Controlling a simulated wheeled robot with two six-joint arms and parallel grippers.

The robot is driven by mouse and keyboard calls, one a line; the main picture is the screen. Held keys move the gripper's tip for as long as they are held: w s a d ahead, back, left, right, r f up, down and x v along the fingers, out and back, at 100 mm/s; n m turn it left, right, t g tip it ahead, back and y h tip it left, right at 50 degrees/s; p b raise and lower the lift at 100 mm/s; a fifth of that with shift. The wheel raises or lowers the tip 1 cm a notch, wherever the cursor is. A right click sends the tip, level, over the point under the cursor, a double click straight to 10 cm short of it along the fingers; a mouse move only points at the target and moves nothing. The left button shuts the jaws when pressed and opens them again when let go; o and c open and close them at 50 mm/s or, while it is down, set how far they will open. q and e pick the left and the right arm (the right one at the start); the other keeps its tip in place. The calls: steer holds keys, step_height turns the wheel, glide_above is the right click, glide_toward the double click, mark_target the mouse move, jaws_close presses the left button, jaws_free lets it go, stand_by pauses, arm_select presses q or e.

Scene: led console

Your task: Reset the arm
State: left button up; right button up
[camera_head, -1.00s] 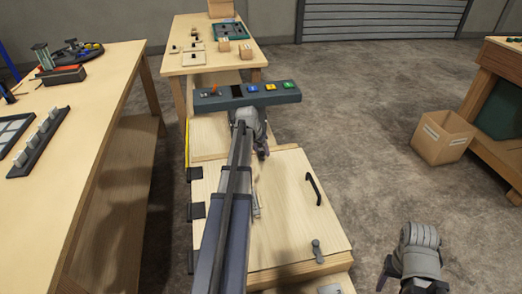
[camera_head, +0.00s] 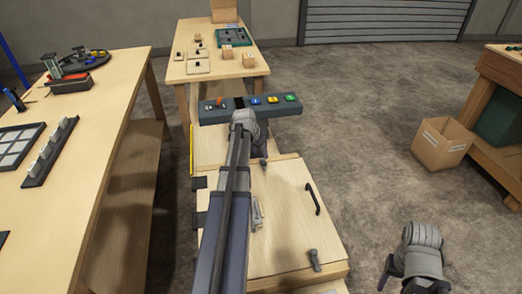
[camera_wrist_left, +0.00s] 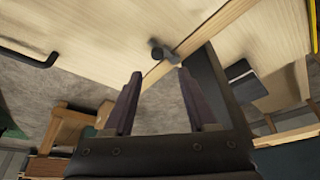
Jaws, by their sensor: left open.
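The console (camera_head: 285,107) is a dark grey bar with an orange-tipped lever (camera_head: 219,102) and blue, yellow and green buttons. It sits at the far end of the low wooden cabinet. My left arm stretches forward over the cabinet, with its wrist just in front of the console. My left gripper (camera_wrist_left: 160,82) is open and empty in the left wrist view; the arm mostly hides it in the head view. My right gripper (camera_head: 392,272) is partly in view at the lower right, over the floor, and its jaws are unclear.
The wooden cabinet top (camera_head: 285,225) has a black handle (camera_head: 312,199) and a grey latch (camera_head: 314,260). A long workbench (camera_head: 95,130) stands on the left and another table (camera_head: 205,72) behind the console. A cardboard box (camera_head: 440,145) is on the floor at right. Open floor lies between.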

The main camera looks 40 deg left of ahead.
arm_select(q)
steer(key=shift+s+r, duration=0.1)
steer(key=shift+r, duration=0.1)
stand_by(0.4)
steer(key=s+d+r+m+g+h+p, duration=0.1)
steer(key=d+p, duration=0.1)
steer(key=d, duration=1.3)
steer(key=s+d+r+m+g+p, duration=0.1)
steer(key=d+m+g+p, duration=0.1)
steer(key=d, duration=1.2)
steer(key=s+d+r+m+g+p, duration=0.1)
steer(key=s+d+r, duration=0.1)
steer(key=s+d, duration=0.5)
steer(key=s+d+r+m+y+p, duration=0.1)
steer(key=s+d+p, duration=0.1)
steer(key=s+d, duration=0.6)
steer(key=d, duration=0.4)
steer(key=shift+d+r+g+y, duration=0.25)
steer(key=shift+r+g+y, duration=0.05)
steer(key=shift+r+g, duration=0.1)
